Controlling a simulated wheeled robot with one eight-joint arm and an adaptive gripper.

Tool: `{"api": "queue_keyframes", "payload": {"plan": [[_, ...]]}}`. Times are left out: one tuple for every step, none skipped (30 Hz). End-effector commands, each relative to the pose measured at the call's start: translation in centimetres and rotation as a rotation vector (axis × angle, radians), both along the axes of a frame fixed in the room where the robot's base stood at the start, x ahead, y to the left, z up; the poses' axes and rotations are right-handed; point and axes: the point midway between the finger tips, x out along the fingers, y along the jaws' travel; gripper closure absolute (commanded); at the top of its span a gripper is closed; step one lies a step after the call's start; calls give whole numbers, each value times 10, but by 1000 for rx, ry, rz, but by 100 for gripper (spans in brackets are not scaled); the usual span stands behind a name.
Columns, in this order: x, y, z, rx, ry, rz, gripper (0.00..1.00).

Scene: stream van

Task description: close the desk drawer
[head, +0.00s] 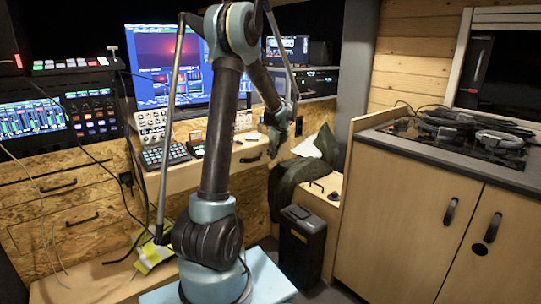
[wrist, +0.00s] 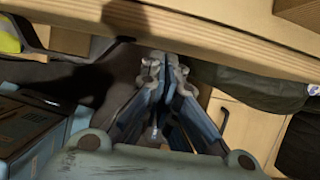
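The pale wooden desk drawer front (head: 205,174) with a dark handle (head: 250,157) is below the keyboard and monitor in the head view. My arm crosses in front of it, so part is hidden, and I cannot tell how far it stands out. My gripper (head: 279,140) is at the right end of this front, close to the handle. In the wrist view my gripper (wrist: 165,68) has its fingertips together with nothing seen between them. A long pale wooden edge (wrist: 225,37) runs just beyond the tips; contact is unclear.
A dark jacket (head: 303,180) hangs right of the gripper, above a black bin (head: 302,245). A wooden cabinet (head: 410,215) with cables on its top stands at right. Other drawers (head: 50,212) are at left. A low wooden unit (wrist: 240,123) shows in the wrist view.

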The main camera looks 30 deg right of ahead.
Motion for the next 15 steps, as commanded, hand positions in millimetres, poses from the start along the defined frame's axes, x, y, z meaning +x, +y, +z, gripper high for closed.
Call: {"api": "queue_keyframes", "payload": {"plan": [[-7, -2, 0, -1, 2, -4, 100], [-11, -3, 0, -1, 3, -4, 100], [-17, -4, -1, -2, 4, -4, 100], [-21, -5, -1, -1, 5, -6, 100], [-25, -5, 3, -2, 5, -6, 100], [-28, -6, 12, -2, 5, -7, 100], [-29, -6, 17, -2, 6, -7, 100], [-31, -6, 23, -2, 6, -5, 100], [-33, -4, 30, -3, 6, -3, 100], [-35, -4, 36, -2, 6, -2, 100], [-36, -4, 41, -3, 6, -1, 100], [-39, -3, 48, -3, 6, 0, 100], [-41, -3, 53, -3, 6, 0, 100], [-42, -3, 58, -3, 6, 0, 100], [-45, -3, 64, -3, 6, 0, 100]]}}
